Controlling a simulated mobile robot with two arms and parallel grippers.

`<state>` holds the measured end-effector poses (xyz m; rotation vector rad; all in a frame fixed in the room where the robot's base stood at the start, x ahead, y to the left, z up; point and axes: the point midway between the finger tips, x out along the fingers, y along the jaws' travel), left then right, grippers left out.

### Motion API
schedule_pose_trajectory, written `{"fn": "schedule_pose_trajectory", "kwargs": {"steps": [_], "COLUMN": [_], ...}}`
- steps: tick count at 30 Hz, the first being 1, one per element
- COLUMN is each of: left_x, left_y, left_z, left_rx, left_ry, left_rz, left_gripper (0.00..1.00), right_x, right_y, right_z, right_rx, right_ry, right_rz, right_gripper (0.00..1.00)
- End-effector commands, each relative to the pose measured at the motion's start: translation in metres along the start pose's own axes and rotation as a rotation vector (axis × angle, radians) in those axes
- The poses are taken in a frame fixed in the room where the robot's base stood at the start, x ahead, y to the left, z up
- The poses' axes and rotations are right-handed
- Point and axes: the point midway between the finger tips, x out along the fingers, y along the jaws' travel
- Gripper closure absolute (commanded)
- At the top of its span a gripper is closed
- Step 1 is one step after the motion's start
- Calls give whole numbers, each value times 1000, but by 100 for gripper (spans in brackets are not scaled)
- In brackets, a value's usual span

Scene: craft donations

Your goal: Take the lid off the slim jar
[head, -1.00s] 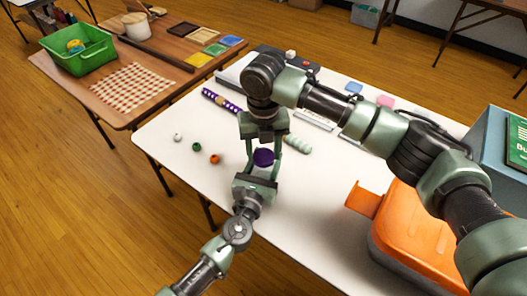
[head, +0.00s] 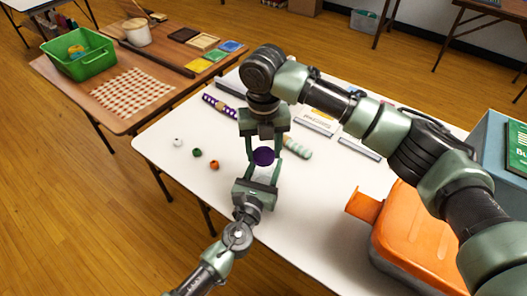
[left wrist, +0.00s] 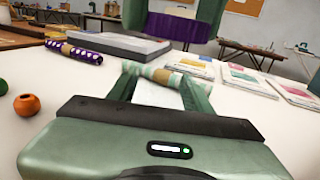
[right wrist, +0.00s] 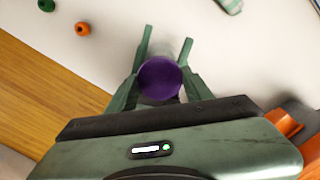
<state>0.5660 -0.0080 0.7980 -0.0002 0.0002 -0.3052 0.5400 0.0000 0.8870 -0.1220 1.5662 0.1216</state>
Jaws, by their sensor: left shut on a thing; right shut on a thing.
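The round purple lid (head: 263,156) is between the fingers of my right gripper (head: 264,148), which is shut on it from above. The lid also shows from above in the right wrist view (right wrist: 159,78) and at the top of the left wrist view (left wrist: 176,28). My left gripper (head: 262,172) reaches in from below and is shut on the slim jar under the lid. The jar's body is hard to make out, looking clear or hidden between the fingers. I cannot tell for sure whether lid and jar touch. Both are held above the white table (head: 290,215).
Small white (head: 178,142), green (head: 197,152) and orange (head: 214,164) balls lie left of the grippers. An orange box (head: 415,235) stands at right. A brown table (head: 68,78) with a green basket (head: 78,54) is at left.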

Motion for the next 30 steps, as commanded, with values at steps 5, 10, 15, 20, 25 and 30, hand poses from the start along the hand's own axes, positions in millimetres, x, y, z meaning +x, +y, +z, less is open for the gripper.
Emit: {"fn": "schedule_pose_trajectory", "kwargs": {"steps": [5, 10, 15, 20, 25, 30], "left_x": [0, 0, 0, 0, 0, -12], "left_y": [0, 0, 0, 0, 0, 0], "left_z": [0, 0, 0, 0, 0, -1], "left_rx": [0, 0, 0, 0, 0, 1], "left_ry": [1, 1, 1, 0, 0, 1], "left_rz": [0, 0, 0, 0, 0, 0], "left_gripper": [100, 100, 33, 25, 25, 25], "right_x": [-24, -31, -31, -30, -30, -30], "right_y": [0, 0, 0, 0, 0, 0], "right_z": [1, 0, 0, 0, 0, 0], "right_rx": [0, 0, 0, 0, 0, 0], "right_ry": [-4, 0, -1, -1, -1, -1], "right_rz": [1, 0, 0, 0, 1, 1], "right_gripper": [98, 98, 98, 98, 98, 98]}}
